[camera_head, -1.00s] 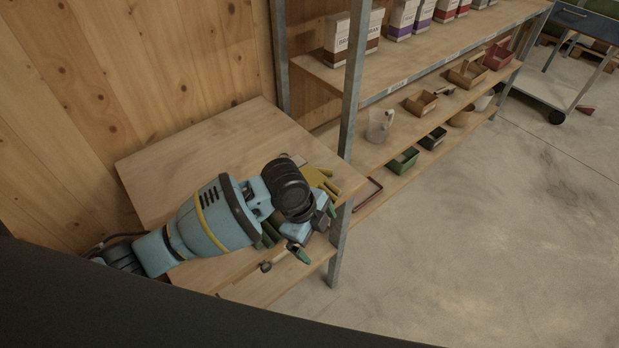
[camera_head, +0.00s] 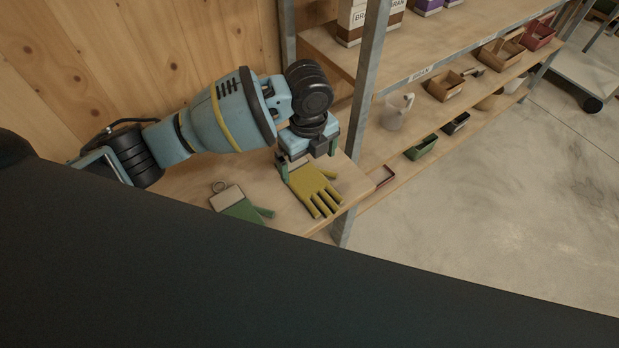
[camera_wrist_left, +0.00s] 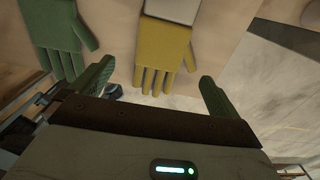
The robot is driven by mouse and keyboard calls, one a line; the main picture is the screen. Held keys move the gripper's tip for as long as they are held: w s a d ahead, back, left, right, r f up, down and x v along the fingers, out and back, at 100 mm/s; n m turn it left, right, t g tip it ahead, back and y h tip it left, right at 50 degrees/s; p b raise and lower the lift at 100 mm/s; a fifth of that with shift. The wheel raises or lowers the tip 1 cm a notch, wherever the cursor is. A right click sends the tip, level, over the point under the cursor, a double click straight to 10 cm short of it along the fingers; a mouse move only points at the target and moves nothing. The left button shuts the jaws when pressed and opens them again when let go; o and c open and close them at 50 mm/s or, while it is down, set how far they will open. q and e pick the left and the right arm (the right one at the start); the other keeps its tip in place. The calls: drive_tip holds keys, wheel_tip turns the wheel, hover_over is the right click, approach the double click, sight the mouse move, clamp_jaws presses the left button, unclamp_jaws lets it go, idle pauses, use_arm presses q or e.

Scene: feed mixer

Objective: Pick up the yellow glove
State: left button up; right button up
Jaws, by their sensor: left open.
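The yellow glove (camera_head: 316,190) lies flat on the wooden bench top, its fingers toward the front edge. In the left wrist view the yellow glove (camera_wrist_left: 163,50) lies ahead of and between the two green fingers, with its pale cuff at the top. My left gripper (camera_head: 308,158) is open and empty above the cuff end of the glove; its fingertips also show in the left wrist view (camera_wrist_left: 157,80). A green glove (camera_head: 241,204) lies on the bench to the left, and shows in the left wrist view (camera_wrist_left: 58,38). My right gripper is not in view.
A metal shelf post (camera_head: 366,90) stands just right of the bench. The shelf behind holds bran boxes (camera_head: 372,18), a clear jug (camera_head: 397,111), a green bin (camera_head: 421,147) and other small bins. Open concrete floor (camera_head: 500,200) lies to the right.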

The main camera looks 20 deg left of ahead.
sight(308, 181)
use_arm(q)
drive_tip(key=shift+f, duration=3.7)
drive_tip(key=shift+w, duration=0.1)
drive_tip(key=c, duration=1)
drive_tip(key=shift+r, duration=0.1)
drive_tip(key=shift+r, duration=0.5)
drive_tip(key=shift+c, duration=0.2)
wheel_tip(308, 181, up, 2)
drive_tip(key=shift+r, duration=0.15)
drive_tip(key=s+d+r, duration=0.1)
drive_tip(key=s+d, duration=0.8)
drive_tip(key=d, duration=0.4)
drive_tip(key=shift+d+r+b, duration=0.2)
drive_tip(key=shift+r+b, duration=0.1)
